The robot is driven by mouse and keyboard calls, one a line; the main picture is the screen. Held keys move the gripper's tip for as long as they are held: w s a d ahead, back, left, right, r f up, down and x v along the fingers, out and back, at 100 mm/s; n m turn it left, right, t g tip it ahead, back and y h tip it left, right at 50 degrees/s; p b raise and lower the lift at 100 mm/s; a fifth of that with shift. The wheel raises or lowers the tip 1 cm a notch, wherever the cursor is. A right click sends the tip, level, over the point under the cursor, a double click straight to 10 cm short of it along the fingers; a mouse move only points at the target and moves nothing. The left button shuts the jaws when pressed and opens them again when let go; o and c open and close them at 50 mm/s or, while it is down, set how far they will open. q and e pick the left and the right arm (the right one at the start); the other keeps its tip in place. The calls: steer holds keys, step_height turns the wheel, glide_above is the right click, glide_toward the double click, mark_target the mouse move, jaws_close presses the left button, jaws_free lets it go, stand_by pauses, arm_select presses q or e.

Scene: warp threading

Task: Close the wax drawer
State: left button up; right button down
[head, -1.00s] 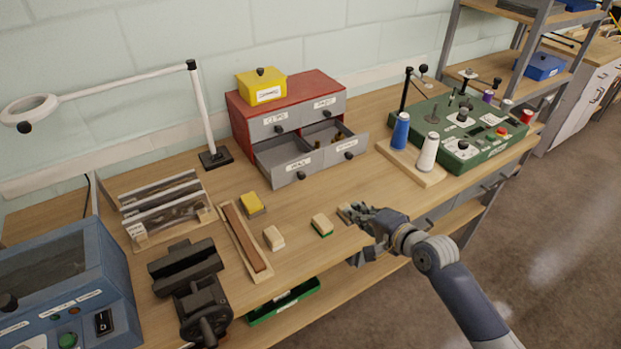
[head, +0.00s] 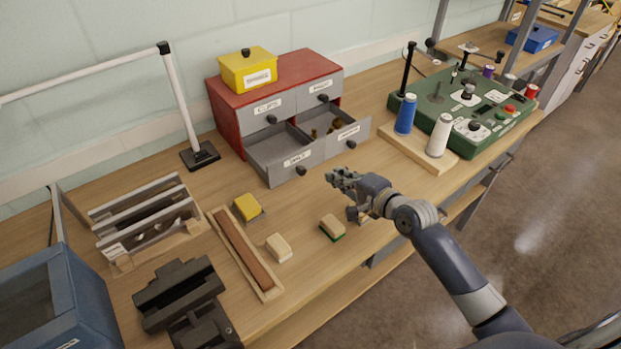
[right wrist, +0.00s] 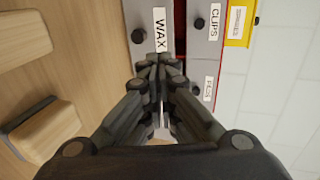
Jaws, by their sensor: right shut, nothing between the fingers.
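The wax drawer (head: 297,160) is the lower left drawer of the red cabinet (head: 226,118); it is pulled out and looks empty inside. Its front, labelled WAX, shows at the top of the right wrist view (right wrist: 160,28), with a dark round knob (right wrist: 138,36). My right gripper (head: 340,179) is shut and empty, above the table in front of the lower drawers and right of the wax drawer's knob. In the right wrist view its fingertips (right wrist: 158,64) appear just below the WAX label; contact cannot be told. My left gripper is not in view.
The lower right drawer (head: 348,138) is also open, holding small brown pieces. A yellow box (head: 248,70) sits on the cabinet. A brush-like block (head: 332,228), a pale block (head: 279,248) and a yellow block (head: 247,207) lie nearby. Thread cones (head: 440,136) stand at right.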

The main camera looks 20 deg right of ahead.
step_height(320, 180, down, 5)
steer(key=b, duration=0.3)
steer(key=shift+w+a+r+b, duration=0.1)
steer(key=shift+w+r+b, duration=0.1)
steer(key=shift+b, duration=0.1)
steer(key=shift+f, duration=0.1)
steer(key=shift+w+a, duration=0.1)
steer(key=shift+w, duration=0.3)
steer(key=x, duration=0.7)
steer(key=shift+w+a+f, duration=0.1)
steer(key=shift+w+f, duration=0.05)
steer(key=shift+w, duration=0.1)
steer(key=shift+w+a+f, duration=0.2)
steer(key=shift+w+a, duration=0.05)
steer(key=shift+w, duration=0.4)
